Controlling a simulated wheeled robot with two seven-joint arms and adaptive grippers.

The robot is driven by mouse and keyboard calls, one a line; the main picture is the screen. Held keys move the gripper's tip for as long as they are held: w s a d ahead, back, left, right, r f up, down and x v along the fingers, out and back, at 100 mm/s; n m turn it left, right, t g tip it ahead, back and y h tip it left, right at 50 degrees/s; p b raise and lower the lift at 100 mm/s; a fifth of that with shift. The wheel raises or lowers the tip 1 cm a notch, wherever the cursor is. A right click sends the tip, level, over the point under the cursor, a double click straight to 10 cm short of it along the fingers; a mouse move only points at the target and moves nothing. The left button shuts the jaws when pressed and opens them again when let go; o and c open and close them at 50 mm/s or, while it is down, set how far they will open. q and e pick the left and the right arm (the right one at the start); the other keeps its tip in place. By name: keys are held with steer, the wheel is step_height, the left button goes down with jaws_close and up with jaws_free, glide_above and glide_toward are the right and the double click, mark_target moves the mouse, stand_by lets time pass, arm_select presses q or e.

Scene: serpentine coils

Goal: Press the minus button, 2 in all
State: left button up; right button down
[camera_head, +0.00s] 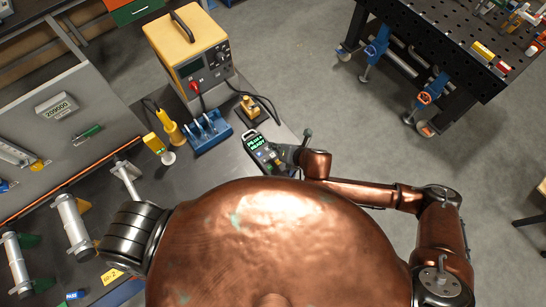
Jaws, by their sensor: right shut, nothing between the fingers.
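A small dark control box (262,152) with a lit green display lies on the grey bench top. It has several small buttons below the display. The minus button cannot be made out at this size. My right gripper (286,154) is shut and empty at the right side of the control box, close to its lower buttons. I cannot tell whether the fingertips touch a button. The gripper and the copper wrist hide part of the box's right edge. My left gripper is not in view.
A yellow power unit (188,50) with cables stands behind the box. A blue rack (209,132), a yellow-handled tool (172,128) and a small yellow-and-brown block (249,106) stand nearby on the bench. A black perforated table (440,35) is at the upper right, with open floor between.

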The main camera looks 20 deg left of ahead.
mark_target(274, 156)
step_height(274, 156, down, 4)
steer(key=b, duration=0.2)
steer(key=shift+b, duration=0.3)
steer(key=shift+f, duration=0.6)
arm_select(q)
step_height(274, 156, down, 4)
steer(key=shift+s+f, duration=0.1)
arm_select(e)
steer(key=shift+f, duration=0.1)
steer(key=shift+f, duration=0.35)
arm_select(q)
steer(key=shift+b, duration=0.3)
arm_select(e)
steer(key=shift+f, duration=0.35)
stand_by(0.4)
steer(key=shift+r, duration=0.1)
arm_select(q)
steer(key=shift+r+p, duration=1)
arm_select(e)
steer(key=shift+r, duration=0.75)
